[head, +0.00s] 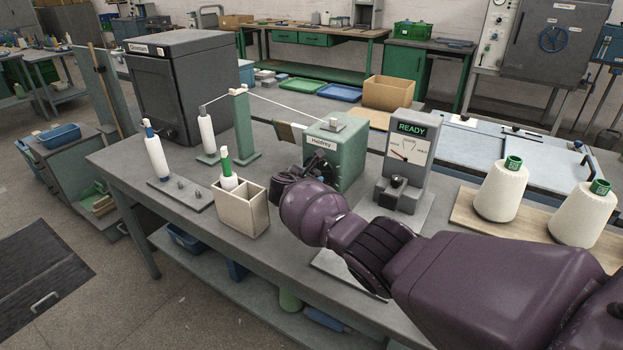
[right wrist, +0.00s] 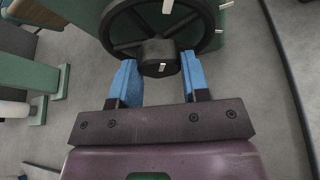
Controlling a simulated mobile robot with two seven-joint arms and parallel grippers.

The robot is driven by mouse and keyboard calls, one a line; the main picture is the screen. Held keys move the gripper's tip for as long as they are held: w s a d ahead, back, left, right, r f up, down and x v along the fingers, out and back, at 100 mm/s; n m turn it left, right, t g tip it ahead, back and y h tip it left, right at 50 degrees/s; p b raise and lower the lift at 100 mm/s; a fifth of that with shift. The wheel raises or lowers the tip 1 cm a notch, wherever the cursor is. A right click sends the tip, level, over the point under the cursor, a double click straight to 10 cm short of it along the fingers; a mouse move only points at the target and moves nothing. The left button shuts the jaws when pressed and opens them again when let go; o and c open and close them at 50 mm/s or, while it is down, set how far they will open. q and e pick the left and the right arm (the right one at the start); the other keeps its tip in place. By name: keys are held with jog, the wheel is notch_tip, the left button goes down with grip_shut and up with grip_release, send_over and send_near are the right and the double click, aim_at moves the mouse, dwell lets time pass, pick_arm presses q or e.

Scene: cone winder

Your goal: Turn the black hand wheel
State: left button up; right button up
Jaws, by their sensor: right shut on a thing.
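The black hand wheel (right wrist: 114,42) is spoked and fills the top middle of the right wrist view. A dark block (right wrist: 158,52), like a grip, sits at the lower part of its rim. My right gripper (right wrist: 157,70) has its blue fingers on both sides of this block and is shut on it. In the head view the wheel (head: 319,161) is on the near left side of the green machine box (head: 348,155) and is partly hidden by my right gripper and wrist. My left gripper is not in view.
A white bin (head: 254,217) with a green-topped spool stands left of my wrist. A green post (head: 240,125) carries a thread to the box. A grey gauge unit (head: 408,155) reading READY and yarn cones (head: 500,193) stand to the right.

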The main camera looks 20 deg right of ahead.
jog(key=shift+f+n, duration=0.1)
jog(key=shift+n, duration=0.3)
dwell(0.4)
jog(key=o, duration=0.9)
jog(key=shift+a, duration=0.1)
